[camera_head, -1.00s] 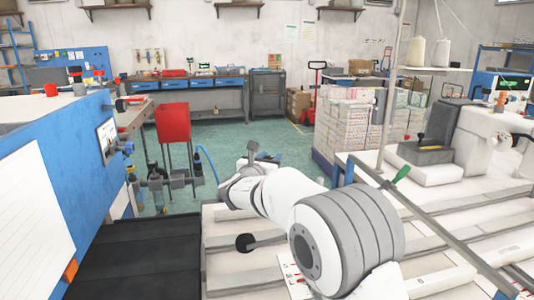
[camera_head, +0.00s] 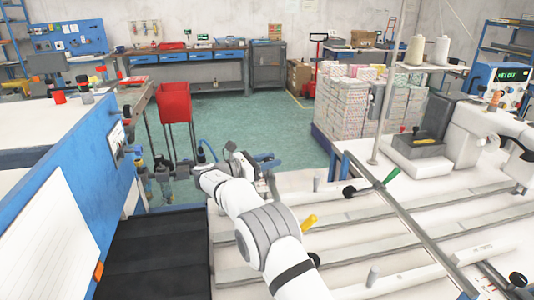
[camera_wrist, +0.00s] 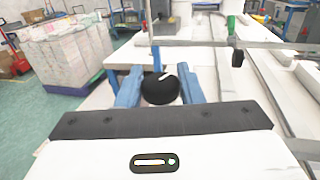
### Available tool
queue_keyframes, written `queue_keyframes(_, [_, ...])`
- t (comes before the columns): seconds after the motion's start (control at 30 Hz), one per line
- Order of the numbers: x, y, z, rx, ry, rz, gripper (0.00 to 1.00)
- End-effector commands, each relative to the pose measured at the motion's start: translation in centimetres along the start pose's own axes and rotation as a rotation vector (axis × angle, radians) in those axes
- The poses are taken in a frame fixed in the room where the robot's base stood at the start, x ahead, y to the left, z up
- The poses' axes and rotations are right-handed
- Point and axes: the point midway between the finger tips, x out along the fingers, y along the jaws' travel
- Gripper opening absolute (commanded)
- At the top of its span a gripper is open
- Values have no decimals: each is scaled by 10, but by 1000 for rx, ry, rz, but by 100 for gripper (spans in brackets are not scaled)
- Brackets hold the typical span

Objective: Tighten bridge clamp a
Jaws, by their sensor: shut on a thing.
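My gripper (camera_wrist: 160,92) shows in the wrist view as two blue fingers, one on each side of a round black knob (camera_wrist: 162,88). It is shut on this knob, at the near left edge of the white table. In the head view my gripper (camera_head: 265,162) is small and partly hidden by its own wrist, and the held knob cannot be made out. I cannot tell from a label whether this is bridge clamp a. Another black knob (camera_head: 348,191) lies near a green handle (camera_head: 392,176); both stand apart from the gripper, to its right.
The white table (camera_head: 345,225) carries long grey rails and a slanted metal bar (camera_head: 415,230). A yellow handle (camera_head: 309,222) stands close to my arm. A blue machine (camera_head: 60,190) is at the left, with a red bin (camera_head: 174,101) behind it.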

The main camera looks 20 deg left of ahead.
Motion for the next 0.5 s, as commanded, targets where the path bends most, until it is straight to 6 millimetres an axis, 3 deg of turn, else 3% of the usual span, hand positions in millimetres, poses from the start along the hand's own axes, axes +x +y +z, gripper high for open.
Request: queue_keyframes(0.5, [1,0,0,-1,-1,-66,11])
